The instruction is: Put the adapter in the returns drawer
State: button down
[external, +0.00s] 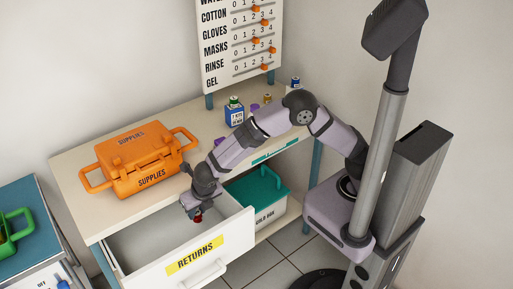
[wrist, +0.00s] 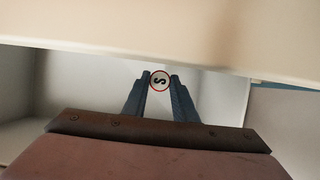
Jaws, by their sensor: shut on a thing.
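My gripper (external: 195,208) reaches down over the open returns drawer (external: 235,240), which has a yellow RETURNS label on its front. It is shut on a small red thing, likely the adapter (external: 198,218), which hangs at the fingertips. In the wrist view the adapter (wrist: 160,81) shows as a round pale face with a red rim and a dark S-like mark, between the two fingertips (wrist: 160,90). The drawer's pale inside (wrist: 215,92) lies beyond it. Its height above the drawer floor is hard to tell.
An orange SUPPLIES case (external: 145,160) stands on the counter (external: 115,205) above the drawer. A teal-lidded box (external: 258,190) sits right of the drawer. Small bottles (external: 235,112) stand at the back. The counter edge (wrist: 150,35) crosses the top of the wrist view. The visible drawer floor looks empty.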

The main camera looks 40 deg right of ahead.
aim_at(200, 221)
jog(key=shift+f+b, duration=0.4)
jog(key=shift+f, duration=2.95)
jog(key=shift+f, duration=0.1)
jog(key=c, duration=1.4)
grip_release()
jog(key=shift+c, duration=0.2)
jog(key=p+v, duration=0.1)
jog(key=v, duration=1.1)
